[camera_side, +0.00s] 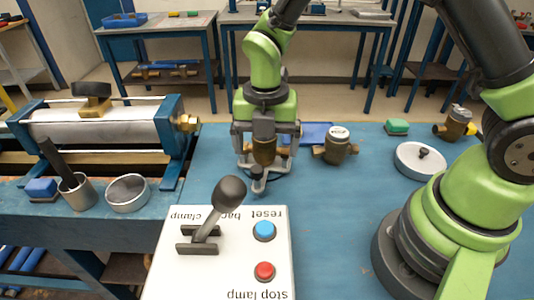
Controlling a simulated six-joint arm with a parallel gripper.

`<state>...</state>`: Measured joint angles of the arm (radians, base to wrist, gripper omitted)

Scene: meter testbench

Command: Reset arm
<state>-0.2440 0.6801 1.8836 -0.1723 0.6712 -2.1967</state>
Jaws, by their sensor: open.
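My gripper (264,162) points down over the blue table at the middle of the picture, behind the white control box. Its jaws are open. A brass-coloured part (264,151) shows between the fingers; I cannot tell whether it touches them or stands on the table. The lower tip area is dark and partly unclear. My arm comes down from the top of the picture, and my green and black base is at the right.
The control box (180,268) has a black-knobbed lever (230,191), a blue button (264,231) and a red button (264,271). A brass meter (337,147) stands right of my gripper. A clamp bench with a silver cylinder (95,127) is left.

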